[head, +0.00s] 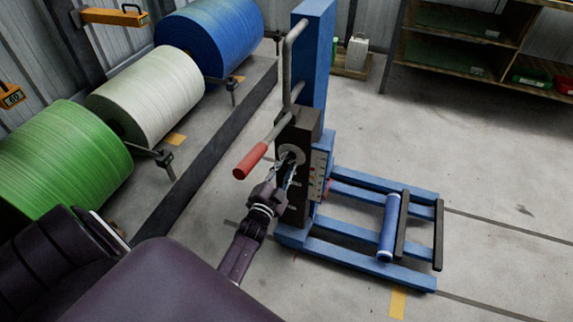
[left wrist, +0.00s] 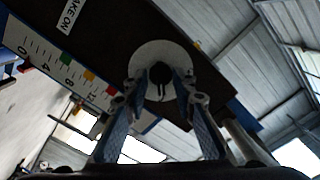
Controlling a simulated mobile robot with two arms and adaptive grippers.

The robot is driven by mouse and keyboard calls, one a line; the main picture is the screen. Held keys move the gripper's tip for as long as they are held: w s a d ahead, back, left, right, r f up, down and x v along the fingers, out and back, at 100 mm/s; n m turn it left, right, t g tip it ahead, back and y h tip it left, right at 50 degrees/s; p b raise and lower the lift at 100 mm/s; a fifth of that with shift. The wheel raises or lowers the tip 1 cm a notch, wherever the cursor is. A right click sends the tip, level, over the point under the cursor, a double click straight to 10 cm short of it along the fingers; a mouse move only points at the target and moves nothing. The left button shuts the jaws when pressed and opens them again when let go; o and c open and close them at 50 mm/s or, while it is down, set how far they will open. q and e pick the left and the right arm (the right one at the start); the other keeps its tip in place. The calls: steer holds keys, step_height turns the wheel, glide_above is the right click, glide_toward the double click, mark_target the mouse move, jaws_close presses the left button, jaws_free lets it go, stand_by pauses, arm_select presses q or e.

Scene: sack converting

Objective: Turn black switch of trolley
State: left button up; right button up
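The blue trolley (head: 312,60) stands upright, with a dark box on its column. The black switch (left wrist: 160,73) sits on a round pale disc (left wrist: 145,52) on that box; in the head view the disc (head: 291,153) shows, but the switch is mostly hidden by my gripper. My left gripper (head: 287,170) is right in front of the disc. In the left wrist view its two fingertips (left wrist: 161,84) stand on either side of the switch, parted and seemingly not clamped on it. Whether they touch it is hard to tell. My right gripper is in neither view.
A trolley handle with a red grip (head: 250,161) sticks out just left of the gripper. The trolley's blue forks (head: 365,235) reach right across the floor. Green, white and blue rolls (head: 150,95) line the left. A shelf (head: 470,45) stands at the back right. Open floor (head: 490,180) lies right.

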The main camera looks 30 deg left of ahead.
arm_select(q)
steer(key=v, duration=1.2)
stand_by(0.5)
